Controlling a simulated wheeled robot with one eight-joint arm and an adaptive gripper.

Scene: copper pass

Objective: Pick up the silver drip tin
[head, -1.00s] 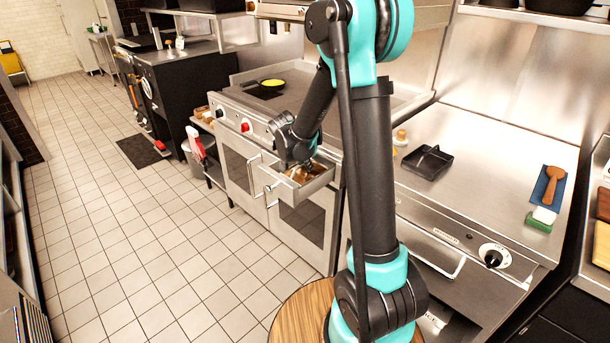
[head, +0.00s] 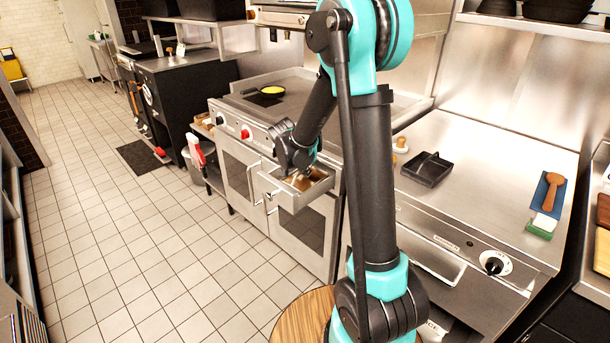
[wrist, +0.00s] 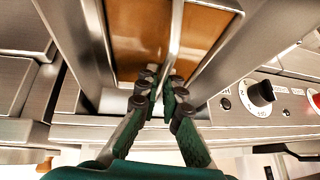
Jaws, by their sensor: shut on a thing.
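The silver drip tin (head: 312,194) is an open metal box with brown contents, jutting out at the front of the range below the griddle. In the wrist view, a thin metal strip (wrist: 176,30) of it runs between two brown areas. My gripper (head: 299,176) reaches down into the tin from above. In the wrist view, the green-padded fingers (wrist: 163,92) are closed on the near end of this strip. In the head view, the fingertips are partly hidden by my wrist and the tin's wall.
The griddle (head: 310,95) and its knobs (head: 246,134) lie just behind the tin. Oven doors (head: 300,228) are below it. A black tray (head: 427,170) sits on the counter at right. A bin with a red-and-white item (head: 196,150) stands left.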

